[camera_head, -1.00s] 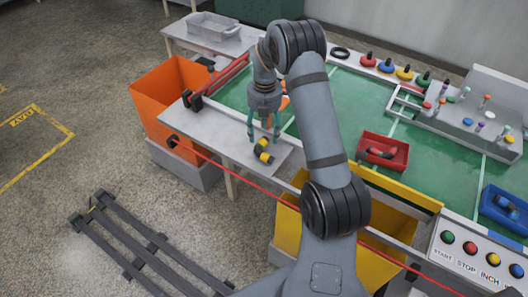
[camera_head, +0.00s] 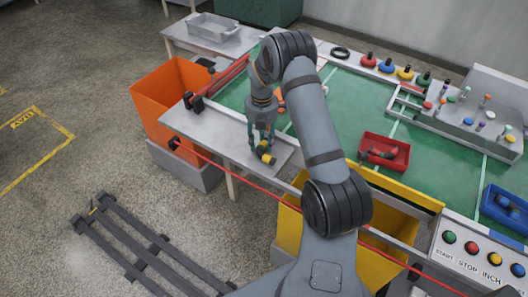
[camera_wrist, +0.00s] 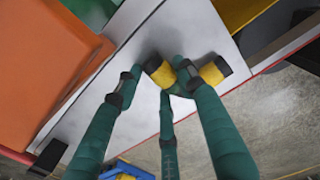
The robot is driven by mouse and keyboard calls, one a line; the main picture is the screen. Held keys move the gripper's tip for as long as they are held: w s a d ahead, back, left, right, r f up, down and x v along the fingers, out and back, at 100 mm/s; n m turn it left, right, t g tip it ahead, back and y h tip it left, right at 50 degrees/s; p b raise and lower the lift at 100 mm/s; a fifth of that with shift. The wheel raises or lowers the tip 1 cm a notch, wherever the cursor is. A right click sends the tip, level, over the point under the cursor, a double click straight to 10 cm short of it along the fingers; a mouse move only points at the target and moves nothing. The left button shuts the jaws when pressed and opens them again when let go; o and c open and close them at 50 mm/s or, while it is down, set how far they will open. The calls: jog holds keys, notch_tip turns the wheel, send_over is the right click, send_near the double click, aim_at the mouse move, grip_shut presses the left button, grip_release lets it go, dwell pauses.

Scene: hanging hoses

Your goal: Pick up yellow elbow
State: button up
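An orange bin (camera_head: 150,101) stands left of the table and a yellow bin (camera_head: 289,226) at the front right. A red tray (camera_head: 400,163) with parts lies on the green surface. A red hose (camera_head: 228,169) runs across the front.

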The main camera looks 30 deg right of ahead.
jog(key=c, duration=0.7)
jog(key=shift+r, duration=0.1)
jog(key=shift+c, duration=0.2)
